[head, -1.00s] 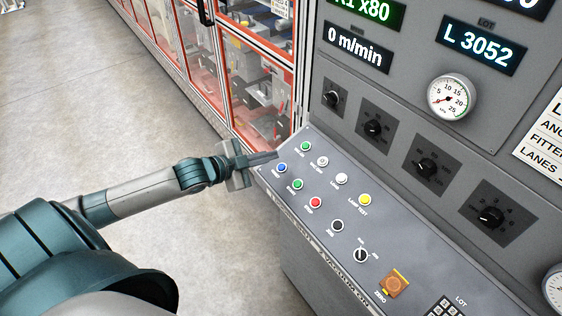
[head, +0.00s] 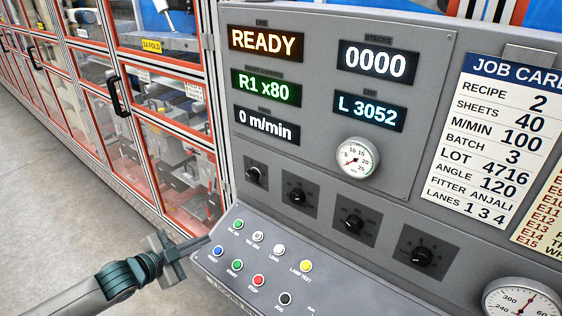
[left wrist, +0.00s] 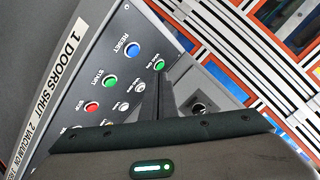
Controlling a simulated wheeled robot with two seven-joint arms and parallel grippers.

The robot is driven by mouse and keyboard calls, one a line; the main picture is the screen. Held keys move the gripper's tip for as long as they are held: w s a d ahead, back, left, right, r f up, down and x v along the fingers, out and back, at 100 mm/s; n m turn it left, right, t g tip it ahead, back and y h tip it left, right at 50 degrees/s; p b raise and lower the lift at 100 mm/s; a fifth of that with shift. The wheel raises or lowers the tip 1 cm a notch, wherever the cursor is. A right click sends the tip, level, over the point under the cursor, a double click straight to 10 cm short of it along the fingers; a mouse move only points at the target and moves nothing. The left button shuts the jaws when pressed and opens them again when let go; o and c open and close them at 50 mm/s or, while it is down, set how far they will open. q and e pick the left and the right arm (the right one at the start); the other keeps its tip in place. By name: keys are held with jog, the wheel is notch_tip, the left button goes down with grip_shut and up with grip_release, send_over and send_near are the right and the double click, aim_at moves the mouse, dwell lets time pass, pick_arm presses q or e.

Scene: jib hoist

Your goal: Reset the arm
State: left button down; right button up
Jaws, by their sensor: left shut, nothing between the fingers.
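My left gripper (head: 203,241) is shut and empty at the left edge of the sloped button console (head: 330,299). Its tips are close to the blue RESET button (head: 219,251) and the green button (head: 238,224) behind it; I cannot tell any contact. In the left wrist view the closed fingers (left wrist: 163,75) lie beside the green button (left wrist: 158,66), with the blue RESET button (left wrist: 133,50) to their left. My right gripper is not in view.
Nearby are a green START button (head: 237,265), a red STOP button (head: 258,280) and a yellow lamp test button (head: 306,266). Displays show READY (head: 265,41), 0000 and L 3052. A job card (head: 492,140) hangs right. Glazed red-framed doors (head: 180,170) stand left. The floor is clear.

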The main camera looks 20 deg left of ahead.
pick_arm(q)
jog(key=shift+f, duration=0.1)
jog(key=s+d+f+n+g+y, duration=0.3)
jog(key=s+d+f+n+g, duration=0.15)
jog(key=s+d+f, duration=0.55)
jog(key=s+d+f+n+g+y, duration=0.1)
jog(key=s+d+f+n+g, duration=0.15)
jog(key=s, duration=0.85)
jog(key=s+d+f+n+g, duration=0.2)
jog(key=s+f+n+g, duration=0.1)
jog(key=s, duration=0.7)
notch_tip(320, 180, down, 36)
jog(key=s+g+b, duration=0.1)
jog(key=s+b, duration=0.1)
jog(key=b, duration=0.6)
jog(key=s+a+f+b, duration=0.1)
jog(key=s+f+b, duration=0.2)
jog(key=s+f, duration=0.5)
jog(key=s+a+f+g+b, duration=0.1)
jog(key=s+a+f+b, duration=0.1)
jog(key=s+f, duration=0.7)
jog(key=shift+s+a+f+b, duration=0.15)
jog(key=shift+f+b, duration=0.6)
jog(key=shift+f, duration=2.5)
